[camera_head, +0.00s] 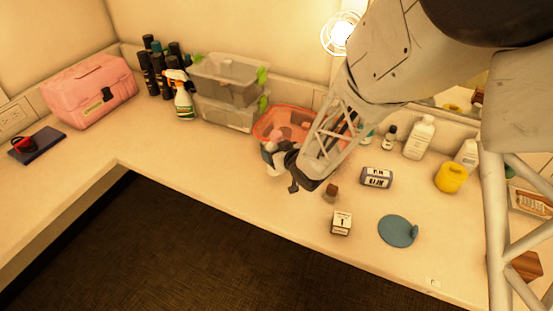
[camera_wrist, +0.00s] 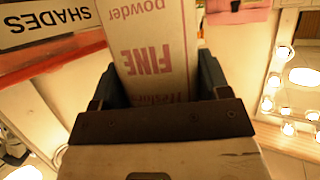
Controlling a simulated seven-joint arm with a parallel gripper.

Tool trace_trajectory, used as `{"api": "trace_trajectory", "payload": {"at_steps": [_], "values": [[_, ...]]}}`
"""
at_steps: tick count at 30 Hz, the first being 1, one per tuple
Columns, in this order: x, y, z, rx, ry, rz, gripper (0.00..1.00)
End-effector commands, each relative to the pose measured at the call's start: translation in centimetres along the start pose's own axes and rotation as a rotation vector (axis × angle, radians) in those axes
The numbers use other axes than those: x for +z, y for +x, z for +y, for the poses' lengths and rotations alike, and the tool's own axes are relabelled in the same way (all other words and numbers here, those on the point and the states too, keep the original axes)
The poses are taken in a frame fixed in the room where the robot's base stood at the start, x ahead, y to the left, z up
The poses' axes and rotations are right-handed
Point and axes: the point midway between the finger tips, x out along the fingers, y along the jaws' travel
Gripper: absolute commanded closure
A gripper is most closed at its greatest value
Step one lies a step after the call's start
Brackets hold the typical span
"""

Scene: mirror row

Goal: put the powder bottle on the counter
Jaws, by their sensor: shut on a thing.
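The powder bottle (camera_wrist: 152,35) is pale with red lettering reading "powder" and "FINE"; it fills the upper middle of the wrist view. My gripper (camera_wrist: 158,82) is shut on it, with a dark finger on each side. In the head view my gripper (camera_head: 283,157) is over the counter (camera_head: 220,172), in front of the red basket. A small white part of the bottle (camera_head: 275,169) shows beside the fingers; the rest is hidden. I cannot tell whether its base touches the counter.
The red basket (camera_head: 262,128) is just behind my gripper. Clear stacked bins (camera_head: 228,112) and a spray bottle (camera_head: 183,104) stand left. Counter to the front left is clear.

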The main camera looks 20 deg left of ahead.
Motion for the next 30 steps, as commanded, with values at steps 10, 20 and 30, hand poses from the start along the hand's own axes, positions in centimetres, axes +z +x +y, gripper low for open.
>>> {"api": "trace_trajectory", "payload": {"at_steps": [10, 20, 30], "values": [[2.7, 1.2, 0.0, 0.0, 0.0, -0.001, 0.63], [3.0, 1.2, 0.0, 0.0, 0.0, 0.001, 0.63], [3.3, 1.3, 0.0, 0.0, 0.0, 0.0, 0.09]]}}
